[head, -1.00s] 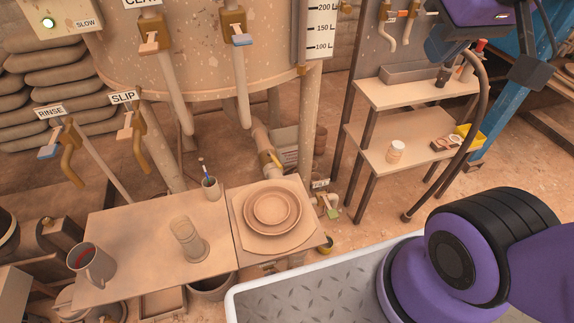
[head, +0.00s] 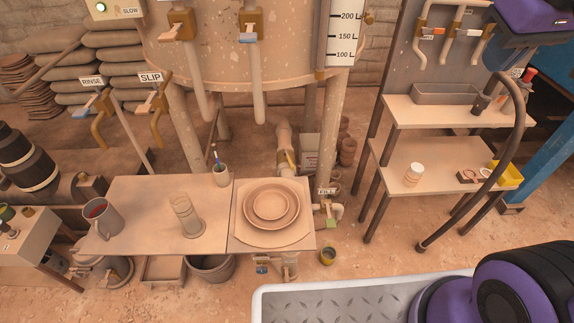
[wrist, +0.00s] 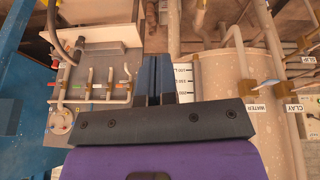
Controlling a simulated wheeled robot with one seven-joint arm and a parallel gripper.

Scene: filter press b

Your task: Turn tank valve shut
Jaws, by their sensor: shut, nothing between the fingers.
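The big speckled tank (head: 262,75) stands at the upper middle of the head view. A valve with a yellow handle (head: 287,158) sits on its bottom outlet pipe (head: 284,136). Two valves with orange (head: 180,30) and blue (head: 248,30) handles are on its front. In the wrist view the tank (wrist: 235,85) appears upside down at right, with WATER (wrist: 257,107) and CLAY (wrist: 295,107) labels. Which one is the tank valve is not labelled. My gripper (wrist: 158,62) is shut and empty, apart from every valve.
A shelf rack (head: 440,112) is at right. The RINSE and SLIP valves (head: 155,100) are at left.

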